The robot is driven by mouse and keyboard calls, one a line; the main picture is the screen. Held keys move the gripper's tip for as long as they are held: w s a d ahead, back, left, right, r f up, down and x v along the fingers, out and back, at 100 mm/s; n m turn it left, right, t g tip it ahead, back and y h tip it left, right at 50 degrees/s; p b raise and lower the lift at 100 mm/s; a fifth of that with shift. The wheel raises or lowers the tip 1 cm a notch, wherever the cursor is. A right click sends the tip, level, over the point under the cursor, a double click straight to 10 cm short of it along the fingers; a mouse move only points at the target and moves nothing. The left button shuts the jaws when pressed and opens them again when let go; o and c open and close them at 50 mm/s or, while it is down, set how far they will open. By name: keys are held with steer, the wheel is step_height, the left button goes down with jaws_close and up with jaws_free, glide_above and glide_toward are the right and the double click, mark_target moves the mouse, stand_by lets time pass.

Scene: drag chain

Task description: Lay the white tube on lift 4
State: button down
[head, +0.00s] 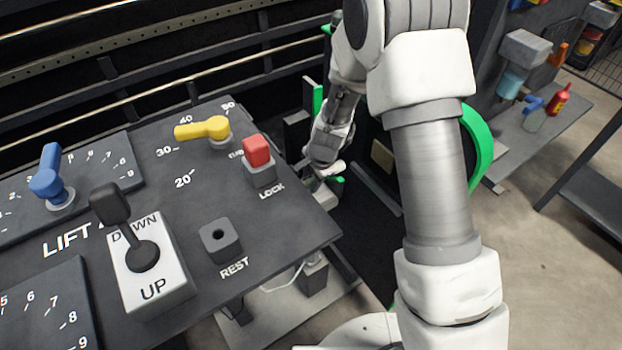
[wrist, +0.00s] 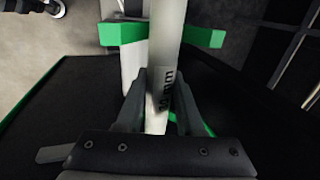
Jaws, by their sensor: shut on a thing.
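The white tube (wrist: 166,30) carries dark "mm" lettering and runs up to the top edge of the wrist view. My gripper (wrist: 161,92) is shut on it, with one finger on each side. In the head view my gripper (head: 322,160) is low, just past the right edge of the console, and a short white piece of the tube (head: 333,169) shows there. A green bracket (wrist: 204,38) lies across the tube; I cannot tell whether they touch. A dark surface with a green edge (wrist: 30,95) lies below. The console reads "LIFT", its number mostly hidden behind a black lever.

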stand_by(0.3)
steer(key=shift+c, duration=2.3)
jaws_free()
steer(key=p+v, duration=0.5)
steer(key=v, duration=1.2)
steer(key=shift+r, duration=0.2)
